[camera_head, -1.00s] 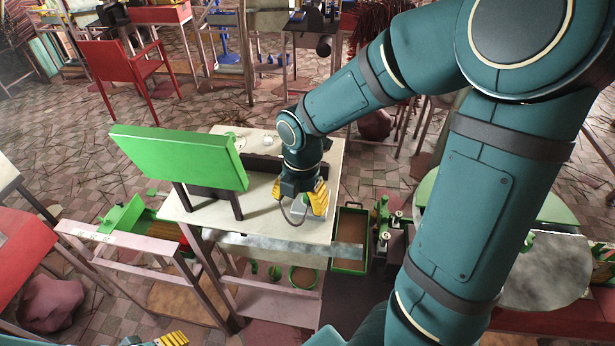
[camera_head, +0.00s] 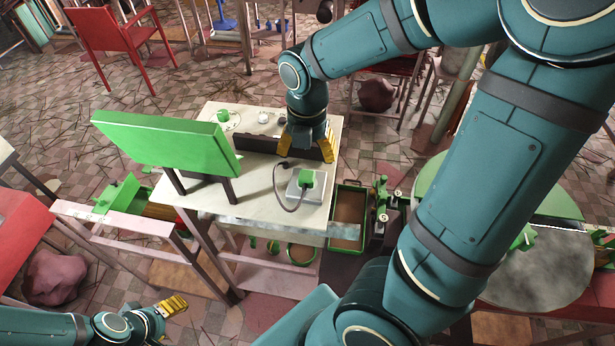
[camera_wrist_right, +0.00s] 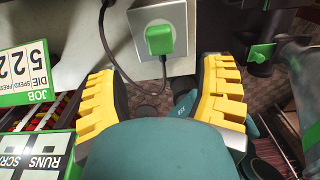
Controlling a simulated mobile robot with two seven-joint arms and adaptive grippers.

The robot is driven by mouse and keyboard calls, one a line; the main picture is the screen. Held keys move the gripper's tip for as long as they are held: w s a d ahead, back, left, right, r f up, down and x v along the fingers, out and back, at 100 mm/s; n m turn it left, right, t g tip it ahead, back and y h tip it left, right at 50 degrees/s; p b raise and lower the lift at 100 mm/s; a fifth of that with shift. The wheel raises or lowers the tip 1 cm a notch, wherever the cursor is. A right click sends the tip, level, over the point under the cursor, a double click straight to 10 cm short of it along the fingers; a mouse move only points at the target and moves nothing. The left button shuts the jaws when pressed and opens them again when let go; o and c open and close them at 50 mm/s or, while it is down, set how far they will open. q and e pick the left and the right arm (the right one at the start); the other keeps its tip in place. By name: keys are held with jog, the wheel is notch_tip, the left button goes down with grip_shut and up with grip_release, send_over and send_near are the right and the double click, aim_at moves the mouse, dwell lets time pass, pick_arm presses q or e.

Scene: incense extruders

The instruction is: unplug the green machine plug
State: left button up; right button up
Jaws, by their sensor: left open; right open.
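The green plug (camera_head: 306,180) sits in the grey socket box (camera_head: 299,193) on the right part of the white table (camera_head: 258,200). A dark cord loops from it to the left. My right gripper (camera_head: 308,157) is open and empty, above and behind the box, apart from the plug. In the right wrist view, the plug (camera_wrist_right: 159,40) is on the box (camera_wrist_right: 142,15), beyond the two yellow fingers (camera_wrist_right: 160,100). My left gripper (camera_head: 172,306) is open and empty at the lower left, far from the table.
A large green board (camera_head: 165,143) on dark legs stands on the table's left part. A dark low block (camera_head: 262,146) and small white and green items lie at the table's back. A green-rimmed tray (camera_head: 347,217) is just right of the table.

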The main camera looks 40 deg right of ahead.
aim_at(307, 175)
notch_tip(307, 175, down, 9)
jog(key=b, duration=0.7)
dwell(1.0)
grip_shut()
jog(key=shift+r, duration=0.1)
jog(key=shift+r+p, duration=2.5)
jog(key=shift+r, duration=0.5)
